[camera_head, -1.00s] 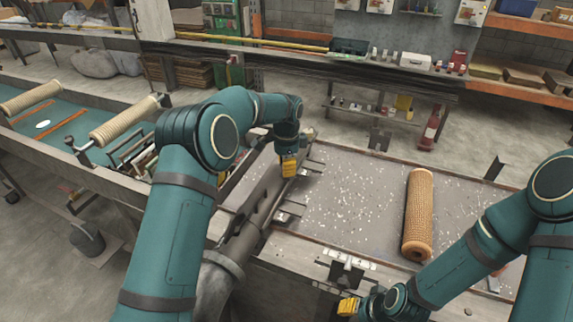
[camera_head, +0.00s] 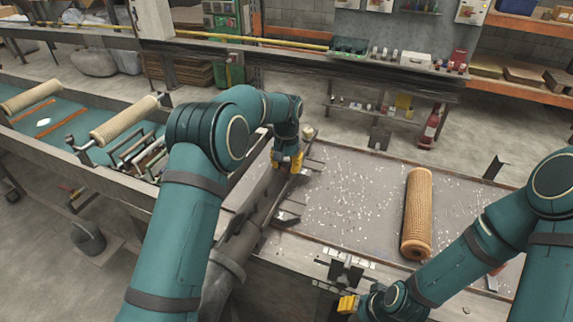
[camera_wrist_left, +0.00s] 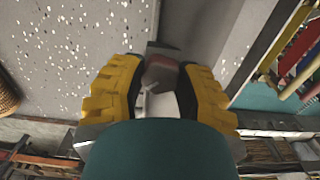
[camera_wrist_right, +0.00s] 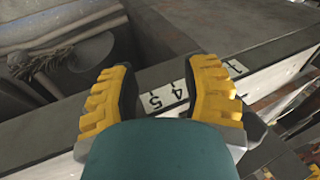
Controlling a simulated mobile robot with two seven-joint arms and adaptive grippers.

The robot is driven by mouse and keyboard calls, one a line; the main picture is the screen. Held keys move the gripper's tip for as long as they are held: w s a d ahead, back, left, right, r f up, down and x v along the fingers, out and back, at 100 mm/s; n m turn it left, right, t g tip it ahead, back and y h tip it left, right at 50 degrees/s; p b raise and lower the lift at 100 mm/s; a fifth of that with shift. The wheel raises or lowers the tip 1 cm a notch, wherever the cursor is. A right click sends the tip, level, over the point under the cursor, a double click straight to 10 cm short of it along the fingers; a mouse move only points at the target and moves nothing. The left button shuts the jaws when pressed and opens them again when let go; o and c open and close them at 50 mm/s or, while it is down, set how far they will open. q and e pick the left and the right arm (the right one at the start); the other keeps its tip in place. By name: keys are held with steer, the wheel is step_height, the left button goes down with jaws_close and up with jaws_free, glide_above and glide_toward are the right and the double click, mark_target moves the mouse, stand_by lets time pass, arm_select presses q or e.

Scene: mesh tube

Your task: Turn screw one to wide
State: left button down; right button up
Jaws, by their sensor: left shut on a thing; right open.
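My left gripper (camera_head: 289,160) is at the far end of the long grey metal bar assembly (camera_head: 262,190) on the table's left side. In the left wrist view its yellow fingers (camera_wrist_left: 160,92) are shut on a small grey-brown screw head (camera_wrist_left: 161,72). The fingers partly hide the screw, and I cannot read its setting. My right gripper (camera_head: 349,304) is open and empty by the table's front edge. In the right wrist view its fingers (camera_wrist_right: 160,88) stand apart above a white number strip (camera_wrist_right: 165,97) with 4 and 5 upside down.
A tan mesh tube (camera_head: 418,212) lies on the speckled table (camera_head: 350,195) to the right. A dark bracket (camera_head: 345,268) is at the front edge. A green conveyor (camera_head: 60,118) with mesh rolls is at the left.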

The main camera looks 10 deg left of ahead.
arm_select(q)
steer(key=n, duration=0.5)
steer(key=shift+n, duration=0.3)
steer(key=n, duration=0.5)
steer(key=shift+p, duration=0.4)
steer(key=n, duration=0.5)
steer(key=shift+n+p, duration=0.35)
steer(key=shift+n, duration=0.05)
steer(key=n, duration=0.4)
steer(key=shift+n, duration=0.4)
steer(key=shift+f, duration=0.1)
steer(key=c, duration=0.6)
jaws_free()
